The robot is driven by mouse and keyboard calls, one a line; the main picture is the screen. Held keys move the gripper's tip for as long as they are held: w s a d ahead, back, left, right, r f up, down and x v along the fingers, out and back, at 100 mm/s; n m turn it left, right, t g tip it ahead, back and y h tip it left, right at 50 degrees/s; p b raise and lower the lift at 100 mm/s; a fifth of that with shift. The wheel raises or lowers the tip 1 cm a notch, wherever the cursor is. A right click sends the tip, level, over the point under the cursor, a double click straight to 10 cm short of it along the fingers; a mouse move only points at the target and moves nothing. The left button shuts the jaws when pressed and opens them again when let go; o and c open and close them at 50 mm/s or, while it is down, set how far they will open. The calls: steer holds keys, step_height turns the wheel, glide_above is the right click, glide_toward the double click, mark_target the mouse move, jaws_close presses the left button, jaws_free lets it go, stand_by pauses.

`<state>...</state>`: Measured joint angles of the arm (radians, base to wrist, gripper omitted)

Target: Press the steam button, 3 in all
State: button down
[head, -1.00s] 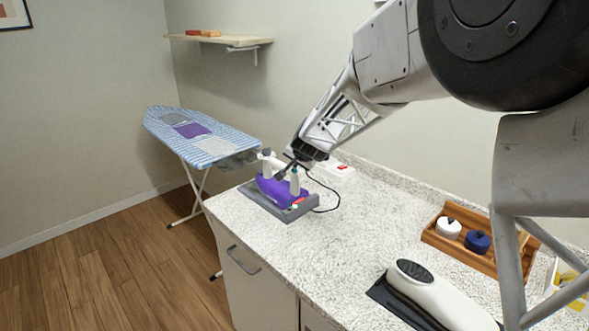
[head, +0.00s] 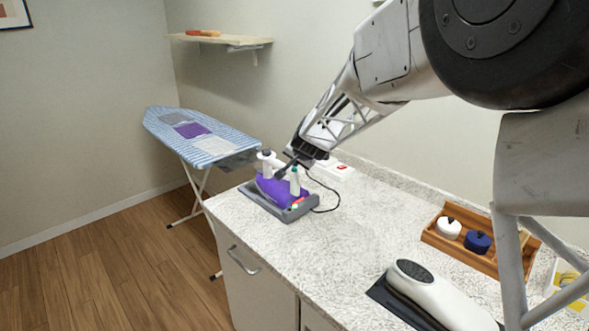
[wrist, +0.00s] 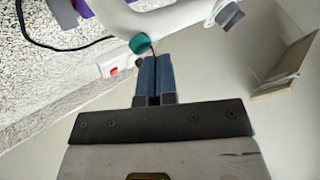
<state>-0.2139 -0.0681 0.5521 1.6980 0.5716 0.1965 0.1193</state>
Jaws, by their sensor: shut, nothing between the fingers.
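The iron has a purple body (head: 268,190) and a white handle, and it sits in a grey holder (head: 262,208) on the counter near its left end. A teal-green button (head: 295,170) tops a white post of the iron. The button also shows in the wrist view (wrist: 139,43), next to the white handle (wrist: 180,18). My gripper (head: 281,173) is shut and empty, low over the iron. In the wrist view its dark blue fingertips (wrist: 154,59) are right beside the button. I cannot tell whether they touch it.
A black cord loops from the iron to a white box with a red switch (head: 342,168) by the wall. A wooden tray (head: 437,238) with two lidded pots and a white appliance (head: 430,290) stand to the right. The ironing board (head: 210,147) is at left. Mid-counter is clear.

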steer(key=shift+r, duration=0.55)
steer(key=shift+r, duration=0.1)
steer(key=shift+r, duration=2.4)
stand_by(1.0)
step_height(320, 180, up, 4)
steer(key=shift+f, duration=0.1)
stand_by(0.3)
steer(key=shift+f, duration=0.15)
steer(key=shift+f, duration=4.25)
